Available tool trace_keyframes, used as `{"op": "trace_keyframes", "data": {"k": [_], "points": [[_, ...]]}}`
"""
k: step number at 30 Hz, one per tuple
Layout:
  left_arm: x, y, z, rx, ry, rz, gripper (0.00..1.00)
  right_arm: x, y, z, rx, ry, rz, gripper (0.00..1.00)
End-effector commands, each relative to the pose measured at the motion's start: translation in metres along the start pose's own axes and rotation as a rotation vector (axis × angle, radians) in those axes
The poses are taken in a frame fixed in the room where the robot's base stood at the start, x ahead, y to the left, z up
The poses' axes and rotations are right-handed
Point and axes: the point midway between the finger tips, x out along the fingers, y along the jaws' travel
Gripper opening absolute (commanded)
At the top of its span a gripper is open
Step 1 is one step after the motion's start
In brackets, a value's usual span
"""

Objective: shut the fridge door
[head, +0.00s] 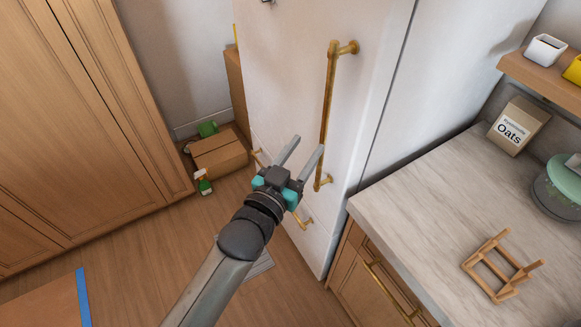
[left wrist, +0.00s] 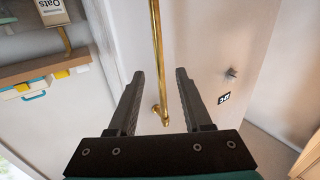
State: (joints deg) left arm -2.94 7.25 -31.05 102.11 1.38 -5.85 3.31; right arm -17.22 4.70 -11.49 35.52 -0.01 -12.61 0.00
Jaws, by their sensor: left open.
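The fridge door (head: 285,75) is a tall white panel in the head view, with a long vertical brass handle (head: 327,110). A dark seam runs down its right edge; I cannot tell how far the door stands from closed. My left gripper (head: 303,148) is open and empty, in front of the door and just left of the handle's lower part. In the left wrist view the handle (left wrist: 156,50) appears between the two spread fingers (left wrist: 160,78), and the door (left wrist: 205,45) lies behind. I see no contact, and the depth gap is unclear. My right gripper is out of view.
A marble-topped counter (head: 400,205) at right holds an oats box (head: 515,125), a wooden rack (head: 500,265) and a green-lidded container (head: 555,190). A cardboard box (head: 218,155) and spray bottle (head: 203,183) stand on the floor left of the fridge. Wooden cabinets (head: 80,110) line the left.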

Motion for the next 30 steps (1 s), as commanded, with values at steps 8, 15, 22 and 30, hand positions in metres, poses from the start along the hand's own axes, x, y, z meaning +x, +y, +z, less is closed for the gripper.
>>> {"op": "trace_keyframes", "data": {"k": [8,15,22,30], "points": [[-0.043,0.0,0.001,0.0,-0.001,0.001,0.5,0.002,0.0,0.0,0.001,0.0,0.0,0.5],[-0.054,0.0,0.0,0.0,0.001,0.001,0.5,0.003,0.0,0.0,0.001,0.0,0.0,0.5],[-0.055,0.0,0.0,0.0,0.001,0.001,0.5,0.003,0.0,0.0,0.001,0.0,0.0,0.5],[-0.054,0.0,0.001,0.0,0.0,0.0,0.5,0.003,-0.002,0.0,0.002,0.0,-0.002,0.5]]}}
